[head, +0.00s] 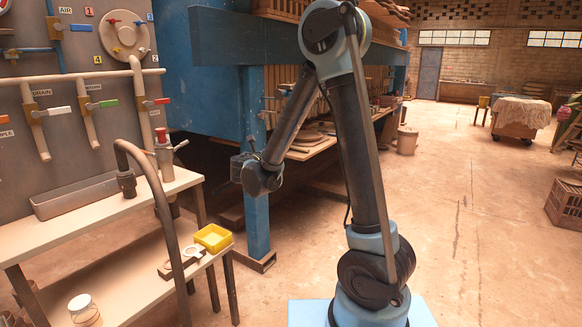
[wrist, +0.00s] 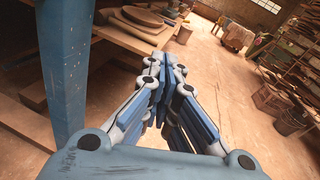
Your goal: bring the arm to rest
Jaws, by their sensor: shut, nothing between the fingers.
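My arm stands in the middle of the head view, with its upper links raised and its forearm folded down to the left. The wrist end hangs in front of the blue press frame, above and behind the low bench. My gripper (wrist: 167,80) shows in the wrist view with its blue and white fingers converging at the tips. It is shut and holds nothing. In the head view the fingers cannot be made out beyond the dark wrist. The gripper appears clear of the blue post (wrist: 66,70) to its left.
The blue post (head: 256,170) stands close to the wrist. A bench (head: 75,235) with a bent pipe and a yellow tray (head: 212,237) is at left. Valves (head: 85,105) line the panel behind it. Floor at right is open, with a crate (head: 566,205) at the edge.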

